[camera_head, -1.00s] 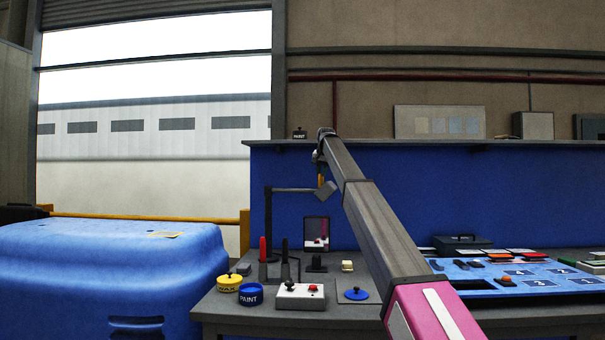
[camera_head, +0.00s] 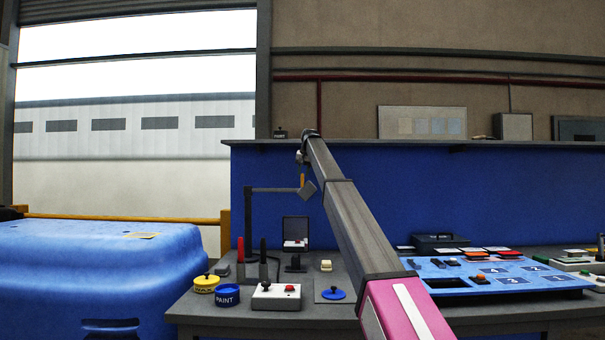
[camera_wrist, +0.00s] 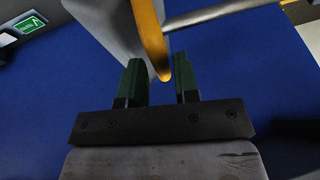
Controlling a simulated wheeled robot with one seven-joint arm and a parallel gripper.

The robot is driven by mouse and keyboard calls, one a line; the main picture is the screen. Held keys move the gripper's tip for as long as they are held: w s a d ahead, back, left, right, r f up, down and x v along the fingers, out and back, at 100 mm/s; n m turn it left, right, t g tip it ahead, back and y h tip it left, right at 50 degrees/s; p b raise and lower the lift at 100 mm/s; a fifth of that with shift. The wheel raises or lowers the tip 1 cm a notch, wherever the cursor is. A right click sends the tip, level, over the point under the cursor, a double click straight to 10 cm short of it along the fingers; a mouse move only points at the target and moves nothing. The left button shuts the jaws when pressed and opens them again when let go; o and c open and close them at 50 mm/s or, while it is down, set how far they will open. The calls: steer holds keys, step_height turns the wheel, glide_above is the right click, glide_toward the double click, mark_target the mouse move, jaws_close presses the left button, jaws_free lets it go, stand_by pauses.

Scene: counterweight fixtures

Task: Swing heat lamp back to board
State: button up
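The heat lamp stands on the bench at the left. It has a dark post (camera_head: 248,220), a horizontal arm (camera_head: 272,189) reaching right, a tilted grey head (camera_head: 308,191) and an orange handle (camera_head: 302,180). My gripper (camera_head: 302,160) is just above the handle. In the wrist view my gripper (camera_wrist: 161,78) is open, with two green fingers apart. The orange handle (camera_wrist: 152,40) ends between or just beyond them; contact cannot be told. The grey lamp head (camera_wrist: 110,25) is close behind the left finger. The blue board (camera_head: 515,280) with numbered squares lies on the bench at the right.
Below the lamp stand a yellow tin (camera_head: 206,284), a blue paint tin (camera_head: 227,296), red and black upright handles, and a white box (camera_head: 276,297) with a red button. A blue wall panel (camera_head: 420,200) stands behind, under a shelf. A large blue cover (camera_head: 95,270) is at left.

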steer(key=shift+o, duration=0.5)
steer(key=shift+w, duration=0.1)
steer(key=shift+r, duration=0.1)
steer(key=v, duration=1)
steer(key=shift+s+r, duration=0.2)
steer(key=shift+s, duration=0.05)
steer(key=shift+d, duration=0.2)
